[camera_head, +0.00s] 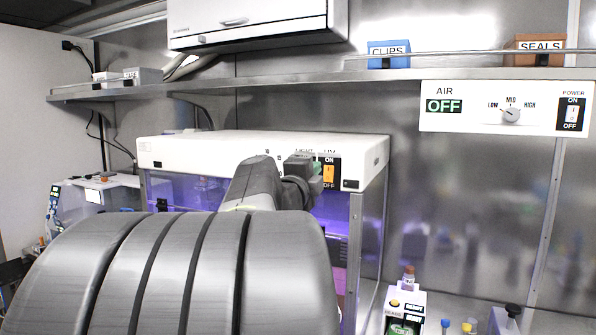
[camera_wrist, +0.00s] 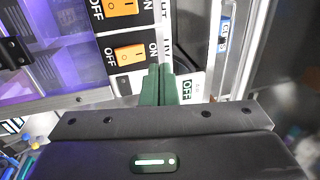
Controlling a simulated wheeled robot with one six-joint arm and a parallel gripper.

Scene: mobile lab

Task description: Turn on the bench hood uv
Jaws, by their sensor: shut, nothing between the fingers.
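The bench hood (camera_head: 265,150) has a white top panel, and violet light glows behind its clear front. An orange rocker switch (camera_head: 328,173) sits near the panel's right end, between ON and OFF. In the wrist view this lower orange switch (camera_wrist: 130,55) has OFF to its left and ON to its right; the label beyond ON, partly hidden, seems to read UV. My gripper (camera_wrist: 159,68) is shut and empty, its green fingertips close to the ON end. Contact cannot be told. In the head view my gripper (camera_head: 316,168) is just left of the switch.
A second orange switch (camera_wrist: 123,8) is beside the first in the wrist view. A wall panel (camera_head: 470,121) with a knob and a power switch is to the right. A shelf (camera_head: 330,75) holding boxes runs above the hood.

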